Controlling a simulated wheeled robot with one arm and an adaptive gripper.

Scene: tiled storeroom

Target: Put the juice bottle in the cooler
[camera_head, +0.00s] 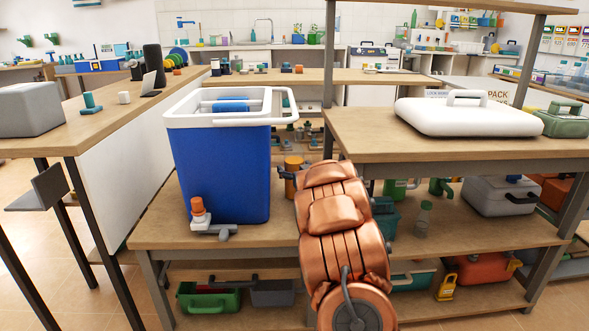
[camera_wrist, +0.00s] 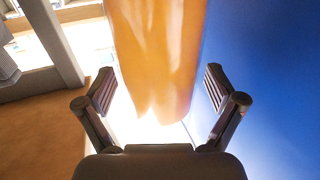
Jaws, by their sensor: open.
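The cooler (camera_head: 225,172) is a blue box with a white rim and no lid on it, standing on the lower wooden shelf in the head view. Its blue wall (camera_wrist: 270,90) fills the right of the wrist view. The juice bottle (camera_wrist: 158,45) is orange and stands out between my two fingers in the wrist view, with a gap on each side. In the head view a small part of the orange bottle (camera_head: 293,163) shows beside the cooler's right wall. My gripper (camera_wrist: 160,92) is open around the bottle. My arm hides much of that area in the head view.
A white lid with a handle (camera_head: 468,116) lies on the raised table at right. A table post (camera_head: 328,60) rises close to my arm. Boxes, including a grey case (camera_head: 500,195), fill the right side of the shelf.

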